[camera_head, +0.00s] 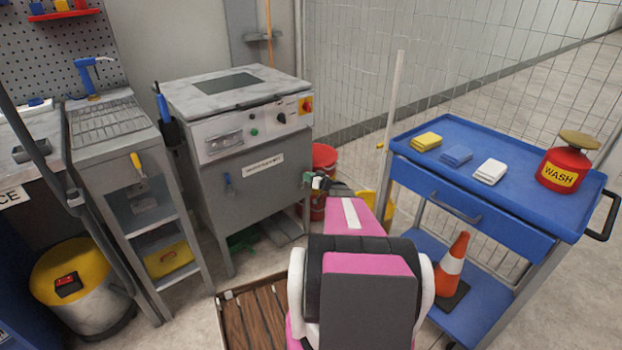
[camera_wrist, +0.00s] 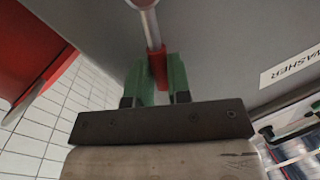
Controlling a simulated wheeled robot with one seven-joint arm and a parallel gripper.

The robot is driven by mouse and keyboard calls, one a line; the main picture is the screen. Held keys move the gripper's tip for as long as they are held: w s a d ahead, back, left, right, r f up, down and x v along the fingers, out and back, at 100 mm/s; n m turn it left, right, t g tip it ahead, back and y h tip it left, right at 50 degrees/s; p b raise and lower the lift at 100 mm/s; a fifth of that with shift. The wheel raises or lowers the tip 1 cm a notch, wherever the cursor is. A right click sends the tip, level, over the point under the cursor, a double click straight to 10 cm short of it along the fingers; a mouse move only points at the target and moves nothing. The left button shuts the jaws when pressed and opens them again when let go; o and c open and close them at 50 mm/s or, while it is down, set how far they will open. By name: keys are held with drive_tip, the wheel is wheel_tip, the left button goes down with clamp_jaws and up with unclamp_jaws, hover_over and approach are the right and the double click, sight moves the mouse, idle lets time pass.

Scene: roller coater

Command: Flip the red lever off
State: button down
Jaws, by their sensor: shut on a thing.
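The red lever (camera_wrist: 157,66) shows in the wrist view as a red grip on the end of a metal rod (camera_wrist: 149,24), beside the grey machine front. My gripper (camera_wrist: 159,80) has its two green fingers on either side of the red grip and is shut on it. In the head view my gripper (camera_head: 318,183) is at the right side of the grey washer (camera_head: 262,172). The lever cannot be made out there, and my pink arm fills the lower middle.
A red bucket (camera_head: 323,160) stands behind my gripper. A blue trolley (camera_head: 520,172) with cloths and a red WASH can (camera_head: 566,168) is on the right, an orange cone (camera_head: 455,256) on its lower shelf. A wooden pallet (camera_head: 250,322) lies on the floor.

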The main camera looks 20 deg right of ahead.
drive_tip(key=shift+s+a+r+n+g+h, duration=0.1)
drive_tip(key=shift+s+a+n+g+h, duration=0.15)
drive_tip(key=shift+a+n, duration=0.5)
drive_tip(key=shift+s+a+r+n+g+h, duration=0.15)
drive_tip(key=shift+a+n+h, duration=0.2)
drive_tip(key=shift+n, duration=0.7)
drive_tip(key=shift+a, duration=0.1)
drive_tip(key=c, duration=1.1)
unclamp_jaws()
drive_tip(key=shift+o, duration=0.2)
drive_tip(key=v, duration=1)
drive_tip(key=shift+s+d, duration=0.25)
drive_tip(key=shift+f, duration=0.1)
